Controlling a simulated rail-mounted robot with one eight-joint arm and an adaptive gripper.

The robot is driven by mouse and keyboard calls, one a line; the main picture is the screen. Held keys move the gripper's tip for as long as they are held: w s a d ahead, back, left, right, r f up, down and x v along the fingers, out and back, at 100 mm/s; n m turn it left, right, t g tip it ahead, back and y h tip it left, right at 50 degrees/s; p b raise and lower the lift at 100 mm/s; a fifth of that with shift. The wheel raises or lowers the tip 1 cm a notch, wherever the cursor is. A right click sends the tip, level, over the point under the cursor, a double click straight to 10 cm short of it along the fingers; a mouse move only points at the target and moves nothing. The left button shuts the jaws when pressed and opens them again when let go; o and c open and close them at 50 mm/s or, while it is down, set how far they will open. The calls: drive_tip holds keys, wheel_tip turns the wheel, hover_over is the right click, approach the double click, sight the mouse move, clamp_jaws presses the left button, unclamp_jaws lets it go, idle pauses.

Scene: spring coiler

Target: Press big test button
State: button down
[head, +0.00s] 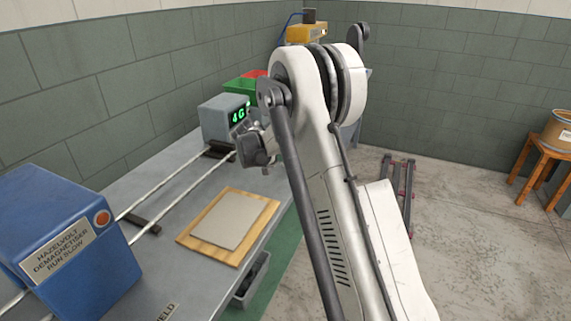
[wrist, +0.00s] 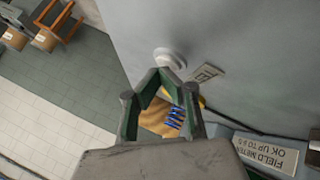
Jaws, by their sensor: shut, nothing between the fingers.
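A round white button (wrist: 168,60) sticks out from a grey face in the wrist view, beside a small label plate (wrist: 207,73) too small to read. My gripper (wrist: 166,75) is shut and empty, with its green-lined fingertips just below the button in the picture. I cannot tell whether they touch it. In the head view, the grey meter box (head: 222,119) shows a green "4G" on its display. My wrist is in front of the box, and the fingers and button are not clear there.
A blue demagnetiser (head: 70,245) with an orange-red knob stands at the near left. Two rails (head: 170,190) run from it towards the meter. A wooden board (head: 188,239) with a grey sheet lies on the bench. A plate reading "FIELD METER" (wrist: 268,154) shows in the wrist view.

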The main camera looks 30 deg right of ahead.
drive_tip(key=shift+r, duration=0.65)
drive_tip(key=shift+r, duration=0.15)
drive_tip(key=shift+r+p, duration=1.2)
drive_tip(key=shift+r, duration=1.15)
